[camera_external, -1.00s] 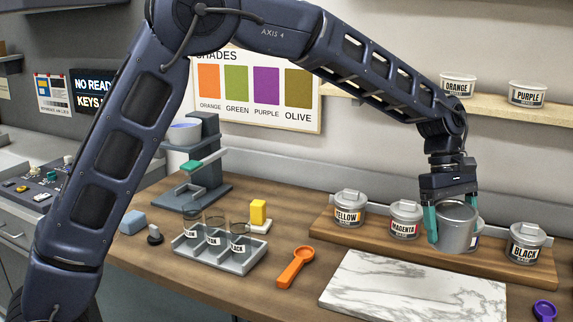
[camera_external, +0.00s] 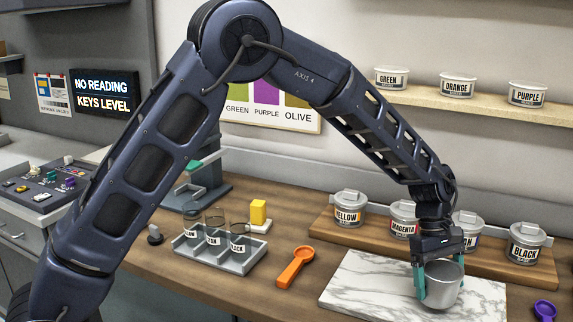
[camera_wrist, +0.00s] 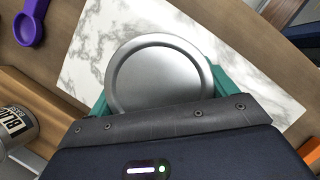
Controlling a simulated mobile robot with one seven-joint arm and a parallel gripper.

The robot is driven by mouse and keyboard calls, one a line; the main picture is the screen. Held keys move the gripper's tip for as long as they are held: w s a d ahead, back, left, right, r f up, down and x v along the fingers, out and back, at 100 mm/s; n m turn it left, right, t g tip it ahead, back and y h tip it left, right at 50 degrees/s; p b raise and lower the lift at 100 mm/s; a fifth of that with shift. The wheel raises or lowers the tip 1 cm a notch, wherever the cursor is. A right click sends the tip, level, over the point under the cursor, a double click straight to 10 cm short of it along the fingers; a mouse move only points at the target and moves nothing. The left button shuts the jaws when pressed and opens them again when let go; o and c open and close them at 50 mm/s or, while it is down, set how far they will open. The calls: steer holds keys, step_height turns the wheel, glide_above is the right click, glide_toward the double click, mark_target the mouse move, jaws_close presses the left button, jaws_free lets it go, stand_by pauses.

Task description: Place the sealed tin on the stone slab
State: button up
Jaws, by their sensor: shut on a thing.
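The sealed tin (camera_external: 446,284) is a plain silver can, held between the teal fingers of my gripper (camera_external: 438,284). It is over the right part of the stone slab (camera_external: 360,285), a white marble board with grey veins. The tin looks slightly tilted in the external view; I cannot tell whether its base touches the slab. In the wrist view the tin's round metal lid (camera_wrist: 158,76) faces the camera, with the slab (camera_wrist: 110,35) around it and a teal finger of my gripper (camera_wrist: 158,85) on each side.
Behind the slab, a wooden rack (camera_external: 385,243) holds labelled tins, including yellow (camera_external: 348,209), magenta (camera_external: 403,218) and black (camera_external: 526,244). An orange scoop (camera_external: 296,267) lies left of the slab, a purple scoop (camera_external: 544,311) right. The slab's left part is clear.

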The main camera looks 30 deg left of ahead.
steer(key=shift+f, duration=0.65)
steer(key=shift+f, duration=0.15)
steer(key=o, duration=1.2)
steer(key=v, duration=1.2)
steer(key=s+a+r+m+t, duration=0.15)
steer(key=a+r, duration=0.35)
steer(key=a, duration=0.5)
steer(key=s+a+r+m+t, duration=0.1)
steer(key=s+a+r, duration=0.2)
steer(key=a+r, duration=0.45)
steer(key=s+a+r+m+t, duration=0.2)
steer(key=s+a+r, duration=0.15)
steer(key=a, duration=0.85)
steer(key=s+a+f+m+t+y, duration=0.1)
steer(key=s+a+m+t+y, duration=0.2)
steer(key=s+a, duration=1.8)
steer(key=shift+s+a+f+m, duration=0.2)
steer(key=shift+s+f+m, duration=0.05)
steer(key=shift+s+m, duration=0.5)
